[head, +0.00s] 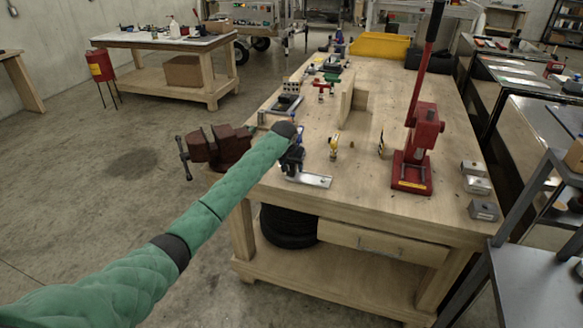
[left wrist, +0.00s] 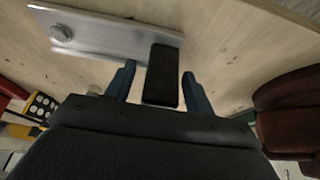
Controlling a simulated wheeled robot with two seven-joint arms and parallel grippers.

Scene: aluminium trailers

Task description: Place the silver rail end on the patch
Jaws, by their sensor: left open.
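A flat silver plate (head: 314,180) with a bolt near one end lies on the near left part of the wooden workbench; it looks like the silver rail end. It also shows in the left wrist view (left wrist: 100,32), with a dark upright block (left wrist: 162,75) at its other end. My left gripper (head: 292,158) is over this plate. In the left wrist view its two blue fingers (left wrist: 160,80) are open, one on each side of the dark block, with gaps visible. I cannot make out the patch clearly. My right gripper is not in view.
A brown vise (head: 218,148) sits on the bench's left edge. A red lever press (head: 415,155) stands to the right, with silver blocks (head: 477,185) beyond it. Small yellow-and-black items (head: 334,147) and a wooden upright (head: 347,97) stand behind the plate. The bench front is clear.

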